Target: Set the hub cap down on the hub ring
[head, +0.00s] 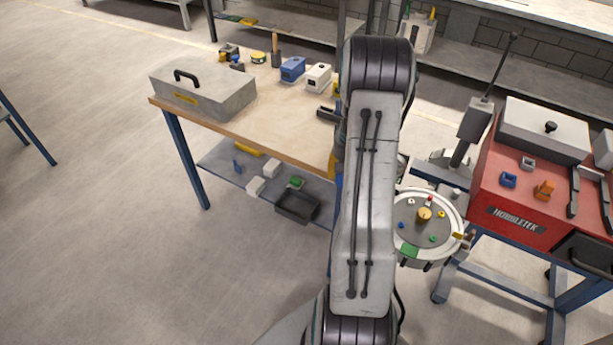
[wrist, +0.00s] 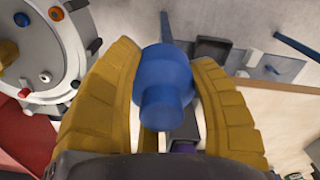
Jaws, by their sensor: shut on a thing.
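My gripper (wrist: 168,62) has yellow ribbed fingers, shut on a blue round stepped piece with a narrower stub, which I take as the hub cap (wrist: 165,80). The cap is held above the floor and bench area. In the head view my arm hides the gripper and the cap. A round pale disc (head: 408,236) with a tan centre knob (head: 424,214) and several small coloured pegs stands right of my arm. It also shows at the upper left of the wrist view (wrist: 40,50), apart from the cap. I cannot tell which part is the hub ring.
A wooden-topped bench (head: 270,130) carries a grey toolbox (head: 205,92) and small blue and white boxes. A red cabinet (head: 500,180) with loose parts on top stands right of the disc. A lever post (head: 475,120) rises behind the disc. Floor at left is clear.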

